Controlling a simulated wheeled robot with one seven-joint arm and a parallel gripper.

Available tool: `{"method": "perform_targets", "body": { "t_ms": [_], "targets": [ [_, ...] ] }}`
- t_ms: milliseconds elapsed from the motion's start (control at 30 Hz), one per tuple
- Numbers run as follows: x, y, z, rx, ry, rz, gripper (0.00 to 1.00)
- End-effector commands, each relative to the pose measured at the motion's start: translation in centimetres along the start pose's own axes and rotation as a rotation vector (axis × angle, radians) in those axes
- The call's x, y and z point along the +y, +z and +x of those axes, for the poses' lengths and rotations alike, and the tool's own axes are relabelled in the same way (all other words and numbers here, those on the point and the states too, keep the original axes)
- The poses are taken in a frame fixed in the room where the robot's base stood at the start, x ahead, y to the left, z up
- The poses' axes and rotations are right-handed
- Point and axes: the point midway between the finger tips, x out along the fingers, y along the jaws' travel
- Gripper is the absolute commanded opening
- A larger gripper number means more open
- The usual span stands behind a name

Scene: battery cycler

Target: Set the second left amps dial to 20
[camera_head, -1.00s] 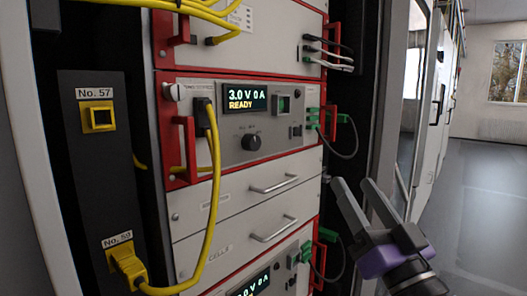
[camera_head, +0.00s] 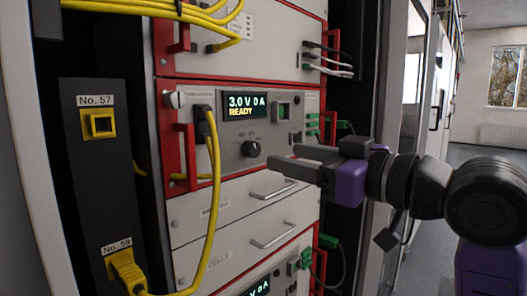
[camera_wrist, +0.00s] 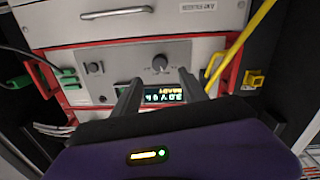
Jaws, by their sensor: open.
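A black round dial (camera_head: 250,148) sits on the grey front panel of the red-framed cycler unit, below a display (camera_head: 245,105) reading 3.0 V 0 A READY. The dial's scale marks are too small to read. My gripper (camera_head: 279,157) is open and empty, in front of the panel, to the right of and slightly below the dial in the head view. In the wrist view the panel appears upside down; the dial (camera_wrist: 159,63) shows beyond the open fingers (camera_wrist: 158,88), apart from them. The fingers partly overlap the display there.
A yellow cable (camera_head: 214,190) hangs from a black plug left of the dial. Red handles (camera_head: 186,150) stand out at the unit's sides. Green plugs (camera_head: 312,122) sit at the right. Drawers with metal handles (camera_head: 274,190) lie below. Another unit's display (camera_head: 255,289) shows at the bottom.

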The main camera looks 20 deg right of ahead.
Motion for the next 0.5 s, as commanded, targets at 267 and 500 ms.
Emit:
{"method": "perform_targets", "body": {
  "t_ms": [267, 500],
  "targets": [
    [-0.1, -0.1, 3.8, -0.003, -0.002, 0.002, 0.51],
    [0.0, 0.0, 6.8, -0.001, 0.0, 0.0, 0.51]
  ]
}}
